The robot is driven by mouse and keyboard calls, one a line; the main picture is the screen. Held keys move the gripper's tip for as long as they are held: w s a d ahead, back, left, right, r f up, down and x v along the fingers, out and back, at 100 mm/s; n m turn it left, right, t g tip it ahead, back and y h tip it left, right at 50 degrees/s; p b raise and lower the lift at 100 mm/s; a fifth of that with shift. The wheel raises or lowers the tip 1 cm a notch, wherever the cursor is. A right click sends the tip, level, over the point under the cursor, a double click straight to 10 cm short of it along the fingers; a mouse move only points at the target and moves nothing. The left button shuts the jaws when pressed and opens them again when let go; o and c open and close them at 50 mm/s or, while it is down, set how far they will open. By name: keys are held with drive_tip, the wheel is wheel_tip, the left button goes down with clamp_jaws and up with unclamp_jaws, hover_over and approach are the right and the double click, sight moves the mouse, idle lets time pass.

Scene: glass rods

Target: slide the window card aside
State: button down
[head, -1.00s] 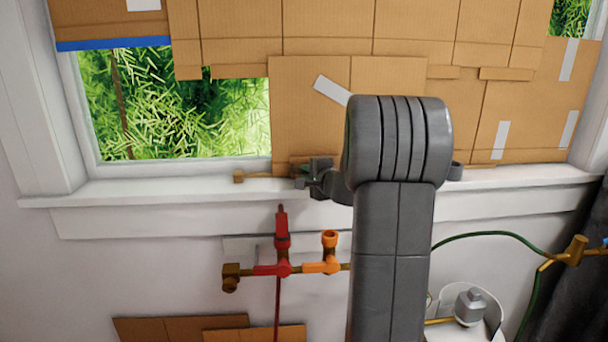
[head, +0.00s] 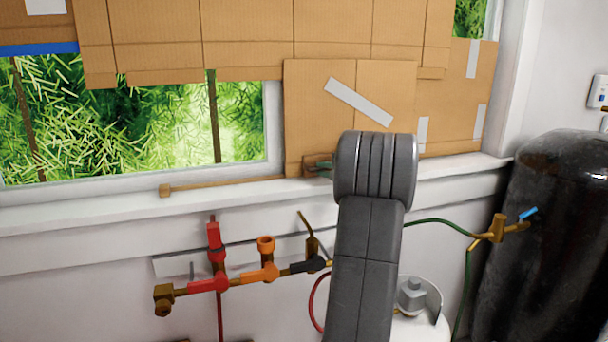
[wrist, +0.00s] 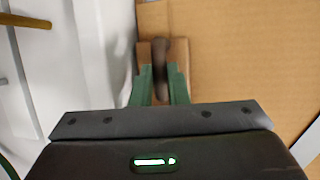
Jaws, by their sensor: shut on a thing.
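The window card (head: 300,105) is a tan cardboard panel with a slanted white tape strip, upright against the window above the sill. A small wooden block with a dark peg is on its lower left corner; the peg (wrist: 161,55) shows in the wrist view. My gripper (head: 322,168) is at that corner, partly hidden behind my arm in the head view. In the wrist view, its green fingers (wrist: 158,82) are shut on the peg. Left of the card, bare glass (head: 130,135) shows green foliage. My arm hides the card's lower right part.
A thin wooden rail (head: 220,184) lies along the white sill (head: 90,212). Other cardboard (head: 465,110) covers the window above and to the right. Below are red and orange pipe valves (head: 235,275). A dark tank (head: 545,240) stands at the right, with a white cylinder (head: 418,325) nearer.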

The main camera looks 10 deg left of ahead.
drive_tip(key=shift+w+d, duration=0.35)
drive_tip(key=shift+d, duration=0.45)
drive_tip(key=c, duration=1.4)
unclamp_jaws()
drive_tip(key=shift+w+d, duration=0.1)
drive_tip(key=shift+d, duration=0.15)
drive_tip(key=shift+a, duration=0.1)
drive_tip(key=b+v, duration=0.2)
drive_tip(key=v, duration=1.2)
drive_tip(key=shift+a, duration=0.15)
